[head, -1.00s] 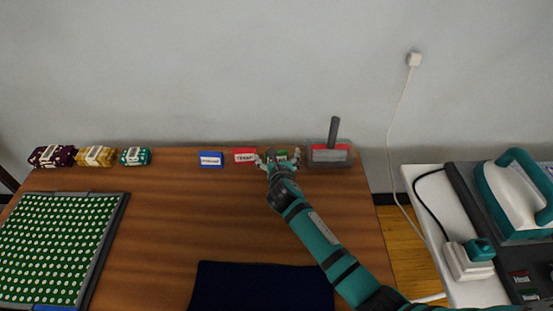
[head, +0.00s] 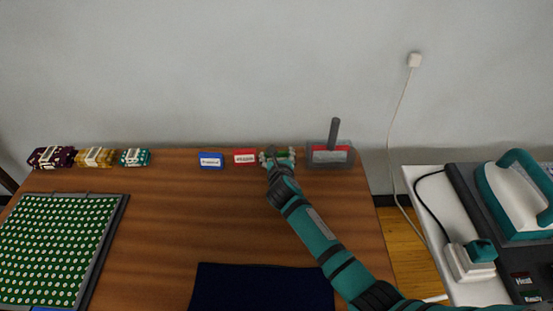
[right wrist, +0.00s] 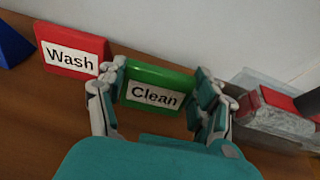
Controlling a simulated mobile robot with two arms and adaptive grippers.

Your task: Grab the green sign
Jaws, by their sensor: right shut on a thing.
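The green sign (right wrist: 158,77) with a white "Clean" label stands near the back edge of the table, and my right gripper (right wrist: 157,95) is shut on it, with a finger at each side. In the head view the green sign (head: 284,154) is mostly hidden by my right gripper (head: 277,158). A red sign (head: 245,156) stands just left of it; in the right wrist view the red sign (right wrist: 72,50) reads "Wash". A blue sign (head: 210,160) stands further left. My left gripper is not in view.
A clear container (head: 331,155) with red and grey contents and a dark handle stands right of the green sign. Folded fabric bundles (head: 95,157) lie at the back left. A dark blue cloth (head: 262,288) lies at the front. The table's middle (head: 190,215) is clear.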

